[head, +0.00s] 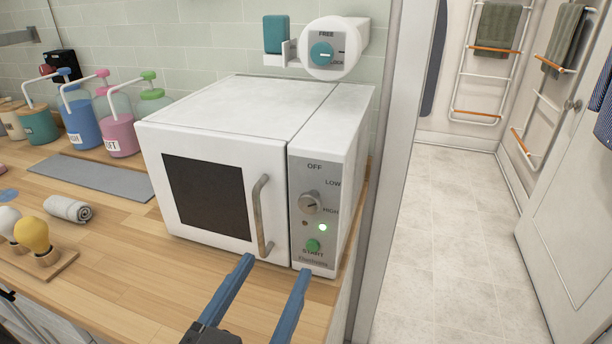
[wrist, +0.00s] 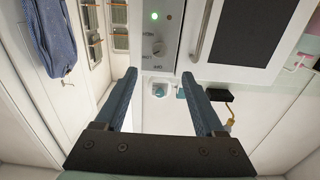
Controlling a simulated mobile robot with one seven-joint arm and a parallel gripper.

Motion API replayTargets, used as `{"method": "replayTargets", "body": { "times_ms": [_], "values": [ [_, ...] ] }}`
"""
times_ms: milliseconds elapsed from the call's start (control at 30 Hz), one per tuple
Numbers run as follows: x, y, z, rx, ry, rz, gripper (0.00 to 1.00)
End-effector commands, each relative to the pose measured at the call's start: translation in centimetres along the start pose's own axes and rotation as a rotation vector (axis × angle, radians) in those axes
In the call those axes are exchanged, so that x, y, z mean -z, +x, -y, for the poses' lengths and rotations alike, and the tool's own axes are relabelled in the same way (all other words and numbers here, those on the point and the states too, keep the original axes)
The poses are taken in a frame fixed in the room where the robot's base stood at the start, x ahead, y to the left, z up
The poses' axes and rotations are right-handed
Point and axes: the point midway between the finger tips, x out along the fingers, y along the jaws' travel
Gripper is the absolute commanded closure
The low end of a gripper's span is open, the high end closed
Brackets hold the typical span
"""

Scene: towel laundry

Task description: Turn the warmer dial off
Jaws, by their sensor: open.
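The white warmer (head: 225,160) stands on the wooden counter with its door shut. Its grey dial (head: 310,203) is on the right-hand panel, below the OFF and LOW labels. The dial's mark appears to face right, toward HIGH. A green light (head: 322,227) is lit below it, above the green START button (head: 313,246). My gripper (head: 275,266) is open and empty, in front of the warmer's lower right and apart from the dial. The wrist view is upside down; the dial (wrist: 157,47) shows there just beyond my gripper (wrist: 159,77).
The door handle (head: 262,215) sticks out left of the panel. A wall dispenser with a teal knob (head: 321,54) hangs above the warmer. Open floor (head: 455,240) lies at right.

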Motion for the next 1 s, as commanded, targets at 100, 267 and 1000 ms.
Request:
{"method": "replayTargets", "body": {
  "times_ms": [100,267,1000],
  "values": [
    [0.1,0.3,-0.1,-0.007,-0.006,0.003,0.29],
    [0.1,2.5,-0.2,-0.010,-0.005,0.003,0.29],
    [-0.1,12.9,-0.2,-0.005,-0.005,0.003,0.29]
  ]
}}
